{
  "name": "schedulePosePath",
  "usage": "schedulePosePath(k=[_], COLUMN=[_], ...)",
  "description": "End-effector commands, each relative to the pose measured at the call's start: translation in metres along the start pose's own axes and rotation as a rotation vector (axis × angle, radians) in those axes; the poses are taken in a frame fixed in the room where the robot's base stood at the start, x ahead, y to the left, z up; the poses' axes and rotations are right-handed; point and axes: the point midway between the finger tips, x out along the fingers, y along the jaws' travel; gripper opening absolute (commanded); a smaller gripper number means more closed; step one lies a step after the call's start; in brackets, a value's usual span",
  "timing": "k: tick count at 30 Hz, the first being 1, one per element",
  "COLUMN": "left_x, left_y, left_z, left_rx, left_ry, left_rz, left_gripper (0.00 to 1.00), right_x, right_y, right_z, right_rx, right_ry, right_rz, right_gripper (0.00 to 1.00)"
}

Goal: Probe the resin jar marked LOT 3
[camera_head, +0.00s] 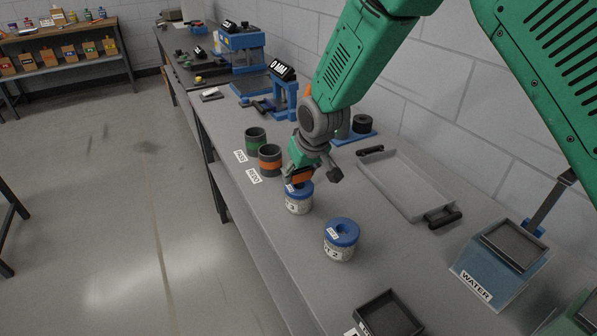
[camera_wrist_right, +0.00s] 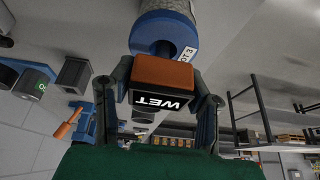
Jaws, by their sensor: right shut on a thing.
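A white speckled jar with a blue lid (camera_head: 298,207) stands on the bench, and in the right wrist view its blue lid (camera_wrist_right: 150,33) carries a label reading LOT 3. My right gripper (camera_head: 315,176) is shut on an orange meter (camera_head: 301,174) just above that lid. In the right wrist view the orange meter (camera_wrist_right: 162,72) sits between the two fingers, and its black display reads WET. The meter overlaps the lid's middle, so any probe tip is hidden. A second blue-lidded jar (camera_head: 340,250), marked 2, stands nearer, to the right. My left gripper is not in view.
A green-banded cup (camera_head: 255,141) and an orange-banded cup (camera_head: 269,159) stand left of the jar. A grey tray (camera_head: 395,180) with black handles lies to the right. A WATER container (camera_head: 478,268) and a dark tray (camera_head: 370,322) are nearer. A blue gauge stand (camera_head: 290,98) reads 0 MM.

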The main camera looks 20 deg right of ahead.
Motion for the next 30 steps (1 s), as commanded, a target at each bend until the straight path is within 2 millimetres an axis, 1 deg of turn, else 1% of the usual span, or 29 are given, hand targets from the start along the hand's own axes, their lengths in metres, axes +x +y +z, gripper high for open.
schedulePosePath(k=[16, 25, 26, 27, 28, 30], left_x=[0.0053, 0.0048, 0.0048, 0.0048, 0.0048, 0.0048], left_y=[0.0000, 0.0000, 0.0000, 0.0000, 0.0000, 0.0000], left_z=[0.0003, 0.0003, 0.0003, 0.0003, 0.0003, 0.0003], left_rx=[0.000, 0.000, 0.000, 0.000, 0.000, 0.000], left_ry=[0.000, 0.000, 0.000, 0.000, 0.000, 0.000], left_rz=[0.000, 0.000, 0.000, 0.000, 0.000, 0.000], left_gripper=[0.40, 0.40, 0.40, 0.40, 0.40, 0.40], right_x=[0.0103, 0.0099, 0.0099, 0.0099, 0.0099, 0.0099], right_y=[0.0002, 0.0001, 0.0001, 0.0001, 0.0001, 0.0001], right_z=[0.0041, 0.0040, 0.0040, 0.0040, 0.0041, 0.0041], right_rx=[0.000, 0.000, 0.000, 0.000, 0.000, 0.000], right_ry=[0.001, 0.001, 0.001, 0.001, 0.001, 0.001], right_rz=[0.000, 0.000, 0.000, 0.000, 0.000, 0.000], right_gripper=[0.09, 0.09, 0.46, 0.60, 0.67, 0.67])
